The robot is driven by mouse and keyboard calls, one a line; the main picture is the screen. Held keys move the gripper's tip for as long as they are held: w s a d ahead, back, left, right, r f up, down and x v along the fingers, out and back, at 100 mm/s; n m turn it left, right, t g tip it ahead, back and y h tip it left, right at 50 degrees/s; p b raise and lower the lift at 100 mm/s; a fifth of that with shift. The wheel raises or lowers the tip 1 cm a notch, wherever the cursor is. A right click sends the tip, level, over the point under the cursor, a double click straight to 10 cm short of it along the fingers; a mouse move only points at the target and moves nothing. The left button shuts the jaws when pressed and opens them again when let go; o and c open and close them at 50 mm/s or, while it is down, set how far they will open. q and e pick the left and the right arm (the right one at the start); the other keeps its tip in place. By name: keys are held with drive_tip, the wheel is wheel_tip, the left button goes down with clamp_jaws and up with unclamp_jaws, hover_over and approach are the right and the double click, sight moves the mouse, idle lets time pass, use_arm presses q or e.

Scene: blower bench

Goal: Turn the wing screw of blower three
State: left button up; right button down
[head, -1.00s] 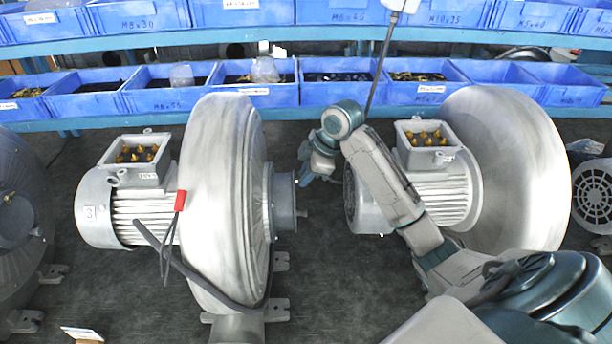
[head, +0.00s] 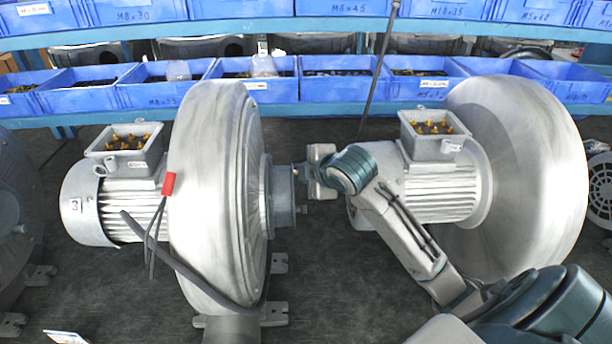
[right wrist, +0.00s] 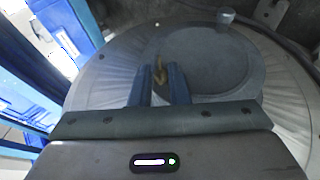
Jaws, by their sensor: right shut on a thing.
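Blower three (head: 215,190), marked "3" on its motor end, stands left of centre in the head view, with its grey outlet flange (head: 283,195) on the right. My right gripper (head: 299,178) is at this flange, reaching in from the right. The round face of the blower (right wrist: 110,70) fills the background there. The screw is mostly hidden in the head view. My left gripper is not in view.
A second blower (head: 520,160) stands to the right, close beside my right arm. Dark cables (head: 185,265) with a red tag hang over blower three. Blue bins (head: 350,88) line the racks behind. A dark blower edges in at far left.

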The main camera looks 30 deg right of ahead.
drive_tip(key=shift+f, duration=0.1)
idle(0.4)
drive_tip(key=c, duration=1.4)
unclamp_jaws()
drive_tip(key=p+v, duration=0.3)
drive_tip(key=v, duration=0.8)
drive_tip(key=shift+a+f, duration=0.1)
drive_tip(key=shift+f, duration=0.05)
